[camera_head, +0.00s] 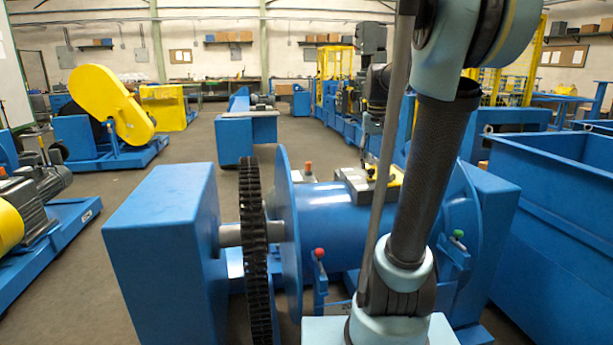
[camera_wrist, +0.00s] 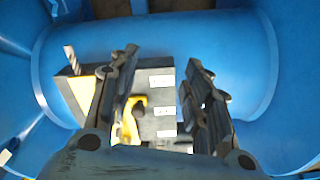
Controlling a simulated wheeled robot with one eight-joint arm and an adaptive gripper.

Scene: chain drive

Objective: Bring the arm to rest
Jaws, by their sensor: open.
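My arm (camera_head: 425,170) rises in front of the drum machine in the head view, bent at the elbow near the top edge. My gripper (camera_wrist: 160,75) shows in the wrist view with its two dark fingers spread apart. Between and beyond the fingers is a dark box (camera_wrist: 160,79) with white labels and yellow parts, lying against the blue drum (camera_wrist: 225,50). The fingers hide part of the box. Nothing is held between them. In the head view, the box (camera_head: 355,180) sits on top of the drum (camera_head: 335,215), partly behind my arm.
A black chain wheel (camera_head: 252,240) and a blue block (camera_head: 165,250) stand left of the drum. A small red-knobbed lever (camera_head: 319,265) and a green-knobbed one (camera_head: 457,245) stand in front. A large blue bin (camera_head: 565,225) is at right. Floor (camera_head: 110,195) is clear at left.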

